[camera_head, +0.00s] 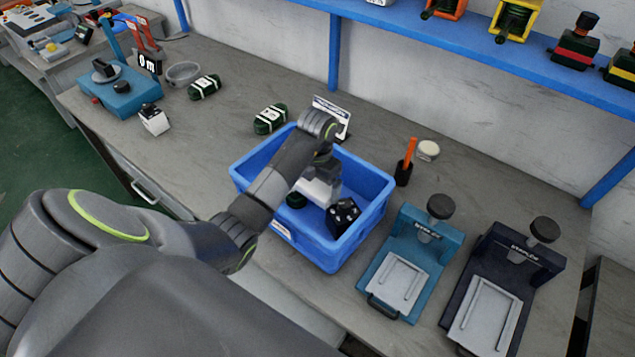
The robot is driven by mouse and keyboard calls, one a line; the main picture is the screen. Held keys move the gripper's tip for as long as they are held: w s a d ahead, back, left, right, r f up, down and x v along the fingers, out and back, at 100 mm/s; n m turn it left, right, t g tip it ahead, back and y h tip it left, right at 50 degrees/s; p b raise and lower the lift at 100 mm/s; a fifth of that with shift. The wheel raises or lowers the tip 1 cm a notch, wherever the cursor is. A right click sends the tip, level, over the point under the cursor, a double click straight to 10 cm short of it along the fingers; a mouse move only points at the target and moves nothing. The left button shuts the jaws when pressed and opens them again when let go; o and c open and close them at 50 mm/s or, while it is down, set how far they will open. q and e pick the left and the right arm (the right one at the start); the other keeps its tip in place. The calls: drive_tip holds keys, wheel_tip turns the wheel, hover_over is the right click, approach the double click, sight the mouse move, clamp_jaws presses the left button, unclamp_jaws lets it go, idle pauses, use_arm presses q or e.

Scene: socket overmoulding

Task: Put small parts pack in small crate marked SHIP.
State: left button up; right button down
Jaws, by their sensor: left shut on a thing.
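A blue open crate (375,183) stands on the bench in the middle of the view. A pale label shows on its near side, but I cannot read it. My left gripper (330,196) reaches down into the crate and is shut on a small black pack with white marks (343,217). The pack is inside the crate walls; I cannot tell whether it touches the floor. A dark green thing (296,201) shows in the crate beside the gripper, partly hidden by it. My right gripper is not in view.
Two green packs with white bands (205,87) (270,119) lie behind and left of the crate. A white sign (331,104) stands behind it. An orange-handled tool in a black holder (405,171) and teal (412,258) and black (503,290) presses stand to the right.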

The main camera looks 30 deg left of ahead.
sight(317, 185)
use_arm(q)
drive_tip(key=o, duration=0.6)
drive_tip(key=shift+r, duration=0.1)
drive_tip(key=shift+r+p, duration=0.25)
drive_tip(key=shift+p, duration=0.2)
wheel_tip(317, 185, up, 4)
drive_tip(key=shift+r, duration=0.1)
drive_tip(key=shift+r+p, duration=4.15)
drive_tip(key=shift+p, duration=0.1)
